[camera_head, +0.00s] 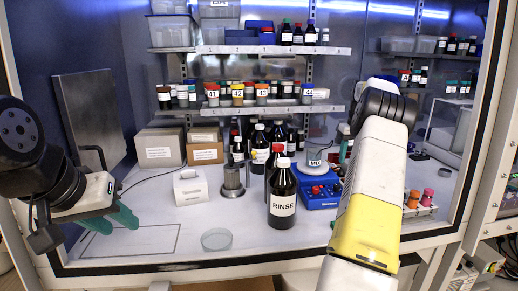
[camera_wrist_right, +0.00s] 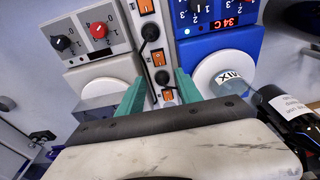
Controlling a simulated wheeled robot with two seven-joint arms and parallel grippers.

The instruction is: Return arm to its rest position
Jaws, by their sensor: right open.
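My right arm (camera_head: 370,185) reaches into the cabinet from the front right in the head view and hides its own gripper there. In the right wrist view my right gripper (camera_wrist_right: 160,92) has its two teal fingers apart with nothing between them. A strip with orange switches (camera_wrist_right: 160,77) lies beyond its fingertips. My left gripper (camera_head: 112,220) is at the left front of the cabinet in the head view, its teal fingers apart and empty.
A RINSE bottle (camera_head: 283,200) and a glass dish (camera_head: 216,239) stand left of my right arm. A blue stirrer (camera_head: 318,192) is close to it. A rack with coloured caps (camera_head: 420,205) is at its right. Shelves of bottles (camera_head: 270,50) line the back.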

